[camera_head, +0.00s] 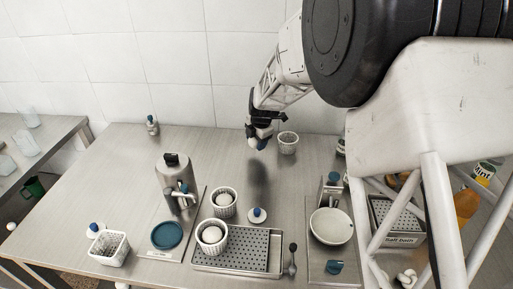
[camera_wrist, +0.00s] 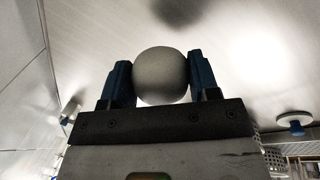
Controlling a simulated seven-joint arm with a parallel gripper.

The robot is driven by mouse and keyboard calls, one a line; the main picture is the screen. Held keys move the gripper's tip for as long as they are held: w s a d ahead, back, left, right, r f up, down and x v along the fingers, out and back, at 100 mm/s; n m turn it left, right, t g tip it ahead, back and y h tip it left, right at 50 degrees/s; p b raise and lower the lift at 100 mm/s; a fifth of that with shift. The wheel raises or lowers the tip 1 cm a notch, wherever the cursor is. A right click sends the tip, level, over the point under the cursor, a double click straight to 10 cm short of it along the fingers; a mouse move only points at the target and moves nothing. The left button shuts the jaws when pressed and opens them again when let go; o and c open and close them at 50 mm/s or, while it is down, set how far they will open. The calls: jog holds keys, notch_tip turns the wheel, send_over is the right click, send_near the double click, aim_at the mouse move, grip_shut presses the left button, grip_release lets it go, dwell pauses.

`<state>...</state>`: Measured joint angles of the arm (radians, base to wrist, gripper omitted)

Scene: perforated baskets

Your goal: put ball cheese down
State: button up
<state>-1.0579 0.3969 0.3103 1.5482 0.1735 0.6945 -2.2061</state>
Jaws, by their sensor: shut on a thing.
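My gripper (camera_head: 258,143) is shut on the ball cheese (camera_head: 252,143), a pale round ball, and holds it above the back middle of the steel table. In the wrist view the ball cheese (camera_wrist: 162,72) sits between the two blue fingers of my gripper (camera_wrist: 160,80), clear of the table surface. A dark shadow lies on the table below it in the head view. Two white perforated baskets, one at the middle (camera_head: 223,210) and one on the tray (camera_head: 212,247), each hold a white round thing. Another white basket (camera_head: 288,149) stands just right of my gripper; its inside is hard to see.
A perforated tray (camera_head: 262,262) lies at the front middle. A blue-knobbed white piece (camera_head: 257,216) stands behind it. A steel canister (camera_head: 174,172) and teal dish (camera_head: 167,236) are left. A pale bowl (camera_head: 331,227) is right. The table's back left is mostly clear.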

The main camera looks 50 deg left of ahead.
jog(key=shift+d+x, duration=0.2)
jog(key=shift+x, duration=0.65)
jog(key=shift+d+x, duration=0.2)
jog(key=shift+x, duration=0.65)
jog(key=shift+f, duration=0.2)
jog(key=o, duration=0.9)
jog(key=shift+o, duration=0.2)
jog(key=v, duration=1.2)
jog(key=shift+r, duration=0.15)
